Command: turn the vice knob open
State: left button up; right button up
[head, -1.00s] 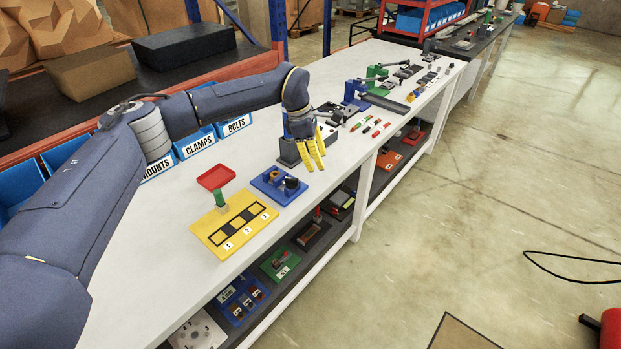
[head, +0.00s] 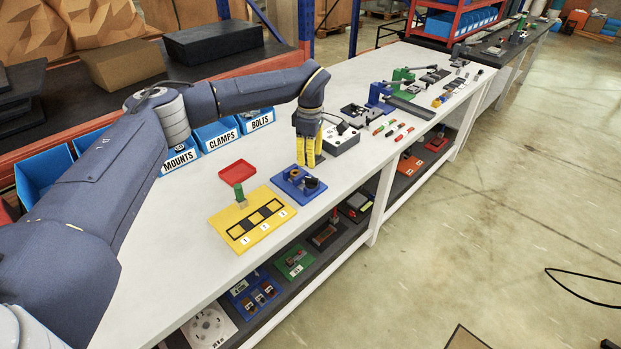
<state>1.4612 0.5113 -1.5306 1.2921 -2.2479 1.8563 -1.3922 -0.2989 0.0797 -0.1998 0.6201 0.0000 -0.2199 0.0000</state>
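A blue plate (head: 286,188) with small dark round parts (head: 311,183) on it lies on the white bench. I cannot tell for sure which part is the vice knob. My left gripper (head: 308,164) points down with its yellow fingers at the far edge of this plate, in front of part of it. The fingers look close together and upright, but I cannot tell whether they are open or shut, or whether they touch anything. My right gripper is not in view.
A yellow board (head: 228,217) with numbered squares and a green post lies nearer, beside a red tray (head: 237,171). A grey box (head: 343,140) stands just beyond the gripper. Blue bins (head: 217,135) line the bench's left edge. The bench's near left surface is clear.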

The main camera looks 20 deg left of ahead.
aim_at(310, 178)
pick_arm(q)
notch_tip(310, 178, down, 9)
dwell(0.5)
grip_shut()
dwell(0.4)
